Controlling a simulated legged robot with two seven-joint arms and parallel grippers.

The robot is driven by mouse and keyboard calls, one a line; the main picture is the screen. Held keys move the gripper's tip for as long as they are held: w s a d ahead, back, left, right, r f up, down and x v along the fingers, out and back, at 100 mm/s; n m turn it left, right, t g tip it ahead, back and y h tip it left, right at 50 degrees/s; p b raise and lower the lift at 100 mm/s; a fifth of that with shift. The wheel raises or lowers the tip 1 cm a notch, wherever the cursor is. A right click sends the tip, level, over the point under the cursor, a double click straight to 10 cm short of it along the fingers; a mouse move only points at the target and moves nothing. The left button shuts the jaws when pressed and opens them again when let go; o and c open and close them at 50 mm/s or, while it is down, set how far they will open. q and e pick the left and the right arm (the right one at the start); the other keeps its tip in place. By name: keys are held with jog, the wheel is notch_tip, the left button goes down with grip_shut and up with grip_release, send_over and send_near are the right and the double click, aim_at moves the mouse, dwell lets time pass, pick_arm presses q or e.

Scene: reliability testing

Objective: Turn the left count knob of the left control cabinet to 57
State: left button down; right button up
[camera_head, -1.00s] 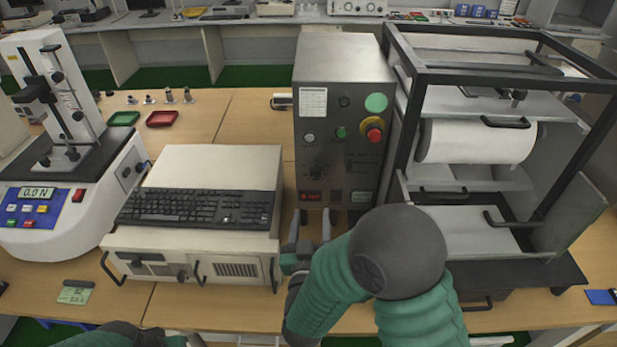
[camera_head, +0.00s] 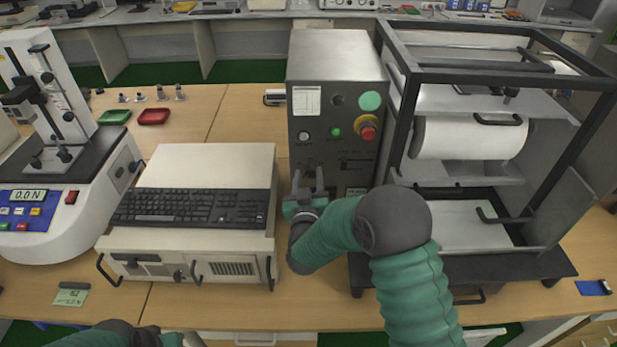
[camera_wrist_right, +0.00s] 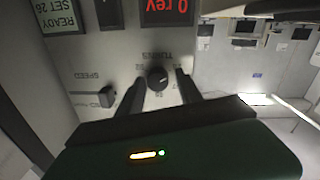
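The grey control cabinet (camera_head: 318,70) stands mid-table in the head view. In the right wrist view a small dark round knob (camera_wrist_right: 157,79) with a pale pointer mark sits on its panel, labelled TURNS. Its scale is too blurred to read. My right gripper (camera_head: 309,182) is at the cabinet's lower front. In the wrist view its fingers (camera_wrist_right: 160,84) are open, one on each side of the knob, with gaps visible. A red display (camera_wrist_right: 167,11) reads "0 rev"; a green display (camera_wrist_right: 58,14) reads "READY SET 26". My left gripper (camera_head: 188,340) barely shows at the bottom edge.
A slider labelled SPEED (camera_wrist_right: 105,97) is beside the knob. A red stop button (camera_head: 368,133) is higher on the cabinet. A black-framed machine (camera_head: 405,120) stands close right. A keyboard (camera_head: 190,206) lies on a beige unit to the left.

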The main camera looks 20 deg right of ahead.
jog(key=shift+d, duration=0.2)
grip_shut()
jog(key=shift+f+m+b, duration=0.1)
jog(key=shift+m+b, duration=0.9)
jog(key=shift+m, duration=0.3)
jog(key=m+b, duration=0.2)
jog(key=m, duration=0.1)
jog(key=shift+s+b, duration=0.1)
jog(key=shift+b, duration=0.25)
jog(key=shift+m+b, duration=2.15)
jog(key=shift+m, duration=0.85)
jog(key=shift+y, duration=0.4)
